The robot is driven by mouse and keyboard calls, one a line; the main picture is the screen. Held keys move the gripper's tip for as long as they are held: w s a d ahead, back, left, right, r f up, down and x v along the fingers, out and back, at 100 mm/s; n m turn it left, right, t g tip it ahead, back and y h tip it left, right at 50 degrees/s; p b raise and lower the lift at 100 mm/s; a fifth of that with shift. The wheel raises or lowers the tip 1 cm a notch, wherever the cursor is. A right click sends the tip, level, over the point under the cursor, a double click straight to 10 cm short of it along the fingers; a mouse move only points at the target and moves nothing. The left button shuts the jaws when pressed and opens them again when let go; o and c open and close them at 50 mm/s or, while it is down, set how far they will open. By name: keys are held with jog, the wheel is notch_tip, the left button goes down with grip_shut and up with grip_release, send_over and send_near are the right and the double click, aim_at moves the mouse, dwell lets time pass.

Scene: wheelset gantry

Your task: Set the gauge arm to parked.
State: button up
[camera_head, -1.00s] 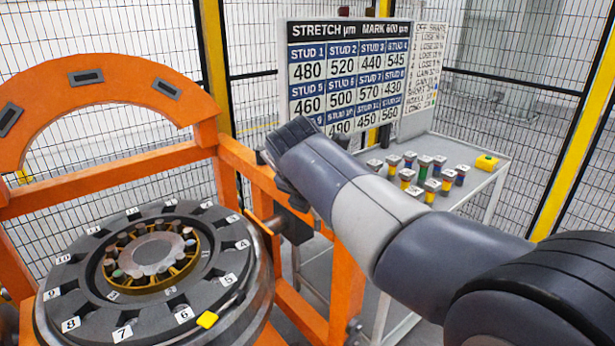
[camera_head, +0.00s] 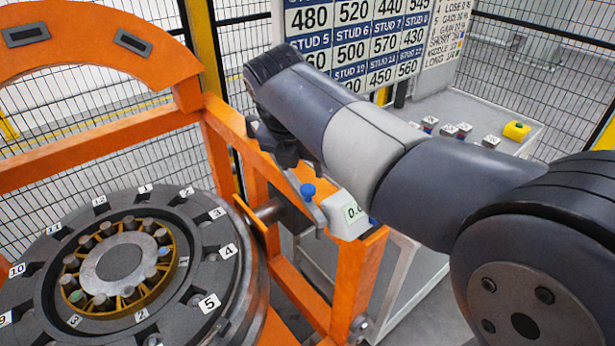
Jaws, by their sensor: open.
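A grey gauge arm (camera_head: 312,212) with a blue knob (camera_head: 308,190) shows on the orange frame, right of the wheelset. Beside it is a white readout box (camera_head: 349,216), its display partly cut off by my arm. My gripper (camera_head: 282,153) is a dark shape hanging below the end of my arm, above and left of the blue knob. It looks apart from the knob, with nothing seen between its jaws. Its fingertips are hard to make out, and my forearm hides part of the area behind.
The round wheelset (camera_head: 232,285) with numbered studs fills the lower left. An orange frame (camera_head: 218,150) rises beside it. Mesh fencing encloses the place.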

aim_at(308, 188)
jog(key=x, duration=0.8)
jog(key=shift+w+d+f, duration=0.1)
jog(key=shift+w+f, duration=0.1)
jog(key=shift+f, duration=0.15)
jog(key=shift+c, duration=0.5)
grip_shut()
